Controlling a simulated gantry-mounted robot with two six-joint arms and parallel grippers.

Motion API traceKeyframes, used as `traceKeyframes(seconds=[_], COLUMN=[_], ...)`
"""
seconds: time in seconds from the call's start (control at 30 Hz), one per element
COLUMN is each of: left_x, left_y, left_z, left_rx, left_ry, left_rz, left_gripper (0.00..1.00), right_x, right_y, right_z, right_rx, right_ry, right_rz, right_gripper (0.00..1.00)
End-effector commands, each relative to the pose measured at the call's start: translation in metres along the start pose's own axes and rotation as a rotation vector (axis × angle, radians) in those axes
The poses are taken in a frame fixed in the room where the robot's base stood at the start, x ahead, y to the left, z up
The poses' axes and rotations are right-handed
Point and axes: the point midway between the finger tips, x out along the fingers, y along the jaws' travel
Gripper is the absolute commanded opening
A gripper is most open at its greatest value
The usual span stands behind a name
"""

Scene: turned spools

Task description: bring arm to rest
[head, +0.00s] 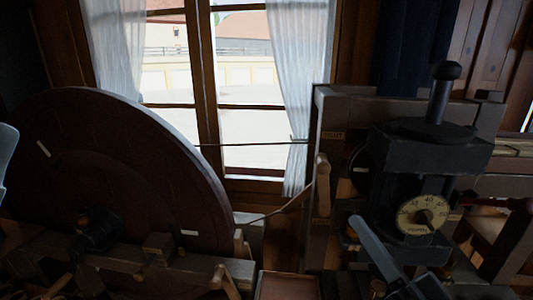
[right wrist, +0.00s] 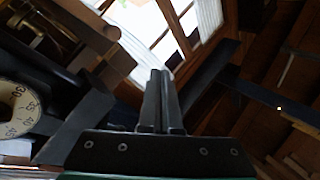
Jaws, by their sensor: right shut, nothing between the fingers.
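My right gripper (head: 358,222) shows low at the right in the head view, in front of the dark machine with a round dial (head: 424,217). In the right wrist view my right gripper (right wrist: 161,75) has its two fingers together, with nothing between them. It points toward the window area, and the dial (right wrist: 18,107) is at the left there. At the left edge of the head view a pale grey piece, which looks like part of my left gripper (head: 6,160), is cut off by the frame. Its jaw cannot be made out.
A large dark wheel (head: 120,170) fills the left of the head view. A wooden frame (head: 335,120) stands right of the window (head: 235,80). A belt (head: 255,144) runs between wheel and frame. A reddish tray (head: 288,287) is at the bottom middle.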

Motion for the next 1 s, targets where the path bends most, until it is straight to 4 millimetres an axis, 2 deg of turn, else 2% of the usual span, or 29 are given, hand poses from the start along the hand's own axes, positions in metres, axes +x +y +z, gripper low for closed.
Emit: traceKeyframes(seconds=[0.03,0.1,0.2,0.23,0.3,0.33,0.37,0.4,0.57,0.8,0.9,1.0], left_x=[0.0,0.0,0.0,0.0,0.0,0.0,0.0,0.026,0.072,0.146,0.163,0.168], left_y=[0.0,0.0,0.0,0.0,0.0,0.0,0.0,0.0,0.0,-0.001,-0.001,-0.001], left_z=[0.0,0.0,0.0,0.0,0.0,0.0,0.0,-0.023,-0.067,-0.135,-0.15,-0.155], left_rx=[0.0,0.0,0.0,0.0,0.0,0.0,0.0,0.0,0.0,0.0,0.0,0.0], left_ry=[0.0,0.0,0.0,0.0,0.0,0.0,0.0,-0.003,0.002,0.001,0.001,0.0], left_rz=[0.0,0.0,0.0,0.0,0.0,0.0,0.0,0.0,0.0,0.0,0.0,0.0], left_gripper=[0.73,0.73,0.73,0.73,0.73,0.73,0.73,0.73,0.73,0.73,0.73,0.73], right_x=[0.009,0.012,0.001,-0.005,-0.028,-0.038,-0.037,-0.022,0.002,0.04,0.048,0.051], right_y=[-0.044,-0.093,-0.149,-0.16,-0.17,-0.163,-0.155,-0.176,-0.208,-0.263,-0.275,-0.279], right_z=[-0.02,-0.048,-0.092,-0.107,-0.144,-0.152,-0.154,-0.18,-0.225,-0.3,-0.317,-0.323], right_rx=[-0.087,-0.21,-0.383,-0.439,-0.603,-0.691,-0.784,-0.769,-0.763,-0.761,-0.761,-0.76], right_ry=[0.054,0.142,0.297,0.35,0.481,0.517,0.511,0.507,0.503,0.501,0.5,0.5], right_rz=[-0.066,-0.121,-0.151,-0.142,-0.057,0.016,0.077,0.064,0.061,0.061,0.062,0.062], right_gripper=[0.0,0.0,0.0,0.0,0.0,0.0,0.0,0.0,0.0,0.0,0.0,0.0])
